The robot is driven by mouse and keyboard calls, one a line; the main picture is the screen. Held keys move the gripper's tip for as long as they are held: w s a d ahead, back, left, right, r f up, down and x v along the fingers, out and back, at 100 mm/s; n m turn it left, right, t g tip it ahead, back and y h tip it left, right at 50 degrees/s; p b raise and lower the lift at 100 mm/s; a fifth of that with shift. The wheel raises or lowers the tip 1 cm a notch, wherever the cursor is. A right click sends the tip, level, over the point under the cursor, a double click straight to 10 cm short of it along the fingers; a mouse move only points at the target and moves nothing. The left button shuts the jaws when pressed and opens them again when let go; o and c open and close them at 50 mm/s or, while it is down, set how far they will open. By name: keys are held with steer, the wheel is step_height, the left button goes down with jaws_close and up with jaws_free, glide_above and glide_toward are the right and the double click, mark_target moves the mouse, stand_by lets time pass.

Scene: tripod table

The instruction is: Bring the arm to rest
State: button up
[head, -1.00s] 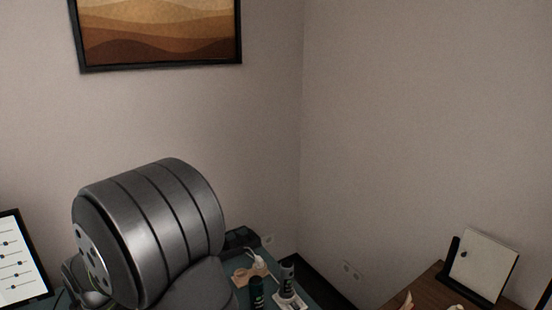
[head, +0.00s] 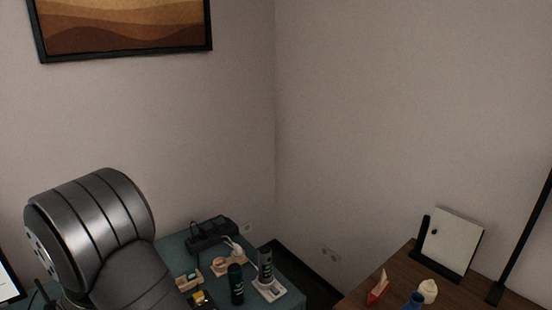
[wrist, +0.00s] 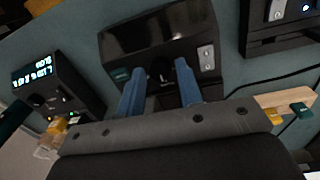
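My gripper (wrist: 160,78) shows in the wrist view as two blue fingers standing apart, with nothing visible held between them. A black box (wrist: 150,38) with a silver plate lies just beyond the fingertips over a teal surface; I cannot tell whether they touch it. In the head view only a thick grey part of my arm shows at the lower left. The gripper is out of sight there.
In the head view, a teal table (head: 290,298) holds a dark green can (head: 236,284), a grey can (head: 265,265) and a black box (head: 212,234). A brown table (head: 388,283) at right holds a white panel (head: 452,245). A display box (wrist: 48,82) is left of the gripper.

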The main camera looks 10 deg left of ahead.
step_height(320, 180, up, 17)
step_height(320, 180, down, 17)
steer(key=shift+f, duration=0.2)
steer(key=shift+r+n, duration=0.2)
steer(key=shift+n, duration=0.2)
steer(key=n, duration=0.4)
steer(key=shift+n, duration=0.4)
steer(key=n, duration=0.6)
steer(key=shift+y, duration=0.3)
steer(key=shift+r, duration=1.1)
